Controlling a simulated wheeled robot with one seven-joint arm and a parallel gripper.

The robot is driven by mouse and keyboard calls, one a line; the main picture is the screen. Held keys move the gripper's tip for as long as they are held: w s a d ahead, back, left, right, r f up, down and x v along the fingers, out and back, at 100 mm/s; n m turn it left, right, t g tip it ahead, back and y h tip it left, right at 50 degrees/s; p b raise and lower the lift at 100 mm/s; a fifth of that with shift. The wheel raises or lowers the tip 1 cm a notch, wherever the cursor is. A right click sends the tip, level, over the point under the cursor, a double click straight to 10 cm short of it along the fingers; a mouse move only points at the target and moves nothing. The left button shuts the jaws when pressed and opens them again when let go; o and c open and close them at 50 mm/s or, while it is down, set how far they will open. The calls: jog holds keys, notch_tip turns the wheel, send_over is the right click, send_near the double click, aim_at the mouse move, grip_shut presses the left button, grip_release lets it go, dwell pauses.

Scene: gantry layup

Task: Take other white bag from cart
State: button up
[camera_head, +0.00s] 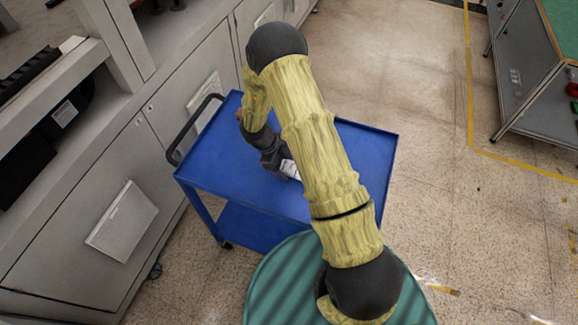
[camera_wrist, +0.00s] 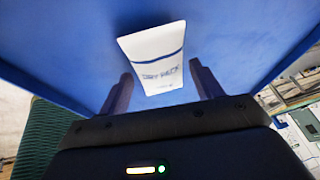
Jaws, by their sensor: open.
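A white bag with a blue stripe and dark lettering (camera_wrist: 155,60) lies on the blue cart (camera_wrist: 235,30). In the wrist view it lies between and beyond the two fingers of my gripper (camera_wrist: 160,85), which is open. The near end of the bag reaches in between the fingertips. I cannot tell whether the fingers touch it. In the head view a small part of the white bag (camera_head: 290,169) shows beside my gripper, low over the top of the cart (camera_head: 350,150). My arm hides the rest.
A grey machine with cabinet doors (camera_head: 60,220) stands along the left of the cart. The cart's black handle (camera_head: 190,130) is at its left end. A green-topped table (camera_head: 562,25) stands at the upper right. The floor (camera_head: 440,130) between is clear.

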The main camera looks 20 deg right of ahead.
aim_at(287, 165)
jog(key=shift+d+f, duration=0.25)
jog(key=shift+f, duration=0.2)
jog(key=c, duration=0.8)
notch_tip(287, 165, up, 10)
jog(key=shift+r+b, duration=0.1)
jog(key=shift+b, duration=0.35)
